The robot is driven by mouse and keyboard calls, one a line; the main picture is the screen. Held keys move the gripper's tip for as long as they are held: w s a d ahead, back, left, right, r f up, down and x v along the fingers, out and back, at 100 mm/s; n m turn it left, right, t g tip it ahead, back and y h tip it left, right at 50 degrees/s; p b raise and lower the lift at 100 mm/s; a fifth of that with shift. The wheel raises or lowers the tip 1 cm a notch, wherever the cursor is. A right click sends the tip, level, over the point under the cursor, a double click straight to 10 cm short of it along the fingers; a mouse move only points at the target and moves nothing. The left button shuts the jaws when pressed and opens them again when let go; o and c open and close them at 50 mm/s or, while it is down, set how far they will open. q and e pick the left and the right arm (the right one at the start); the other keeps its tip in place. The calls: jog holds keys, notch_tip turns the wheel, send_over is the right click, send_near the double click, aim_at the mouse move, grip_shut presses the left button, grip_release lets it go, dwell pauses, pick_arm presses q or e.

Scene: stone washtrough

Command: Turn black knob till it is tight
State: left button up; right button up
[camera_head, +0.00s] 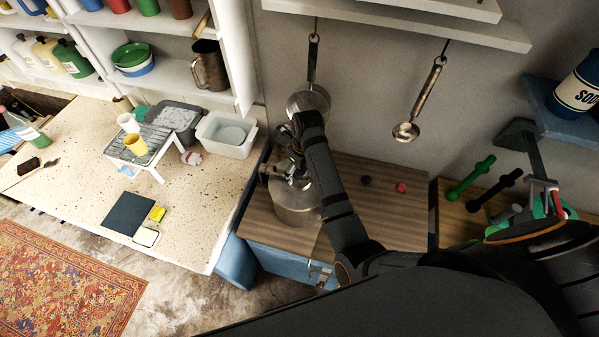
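A small dark round thing (366,180), which looks like a black knob, is on the wooden top (390,220), left of a small red one (401,187). My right arm reaches up across the wooden top and bends down at its far end. My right gripper (291,178) is at the top of a grey metal pot-like cylinder (295,207) on the left of the wooden top. The forearm and wrist partly cover it, so I cannot see whether its fingers are open or shut, or touch anything. My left gripper is not in view.
A green dumbbell-shaped bar (470,178) and a black one (495,190) lie at the right. A ladle (408,130) hangs on the wall. The speckled counter (195,215) at the left holds a rack (155,152) with cups and a white tub (226,136).

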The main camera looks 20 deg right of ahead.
dwell(0.4)
jog(key=n, duration=0.3)
jog(key=shift+n, duration=0.3)
jog(key=n, duration=0.4)
jog(key=shift+g+y, duration=0.3)
jog(key=n, duration=0.4)
jog(key=shift+g, duration=0.3)
jog(key=n, duration=0.4)
jog(key=shift+n, duration=0.3)
